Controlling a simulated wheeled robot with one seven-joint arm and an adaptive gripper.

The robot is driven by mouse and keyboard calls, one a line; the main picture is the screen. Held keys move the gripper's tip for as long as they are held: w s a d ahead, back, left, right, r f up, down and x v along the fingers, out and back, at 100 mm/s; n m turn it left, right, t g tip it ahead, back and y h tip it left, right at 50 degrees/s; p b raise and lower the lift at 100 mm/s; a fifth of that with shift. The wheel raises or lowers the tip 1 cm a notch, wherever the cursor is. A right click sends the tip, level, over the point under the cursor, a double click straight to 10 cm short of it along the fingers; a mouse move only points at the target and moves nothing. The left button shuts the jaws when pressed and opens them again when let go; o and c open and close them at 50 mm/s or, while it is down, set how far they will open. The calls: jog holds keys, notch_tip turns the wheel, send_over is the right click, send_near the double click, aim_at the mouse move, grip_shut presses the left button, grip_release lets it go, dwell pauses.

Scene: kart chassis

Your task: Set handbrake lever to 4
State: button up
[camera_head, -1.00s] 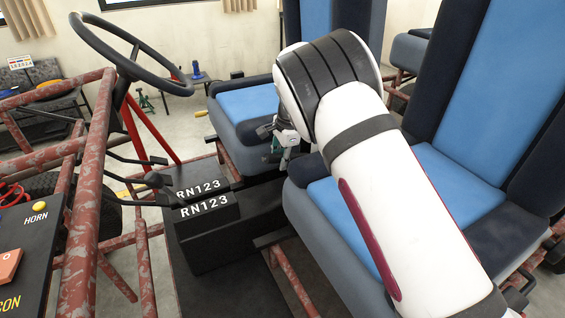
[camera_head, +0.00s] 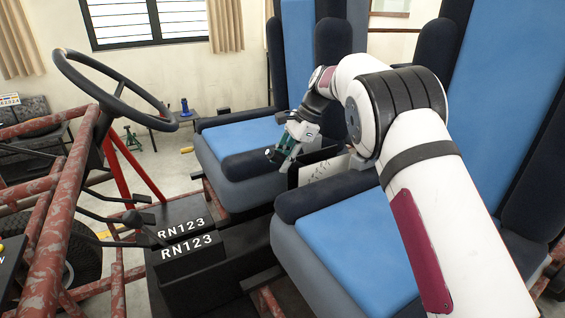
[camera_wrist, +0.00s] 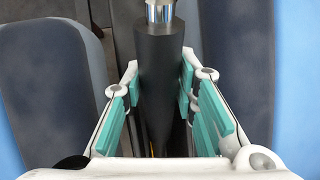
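The handbrake lever (camera_wrist: 161,65) is a thick black cylinder with a shiny metal end, upright in the middle of the wrist view. My gripper (camera_wrist: 160,75) has its teal-padded fingers on either side of it, the tips appearing to touch its left and right edges. In the head view my gripper (camera_head: 281,152) is low between the two seats, near the front seat corner. The lever cannot be made out there, and its position marks are not readable.
Blue seats stand on both sides, the left seat (camera_head: 240,135) close to my gripper and the right seat (camera_head: 350,235) under my arm. A black box (camera_head: 200,275) marked RN123, a steering wheel (camera_head: 75,65) and a red tubular frame (camera_head: 60,205) are to the left.

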jog(key=shift+o, duration=1.4)
jog(key=v, duration=1.2)
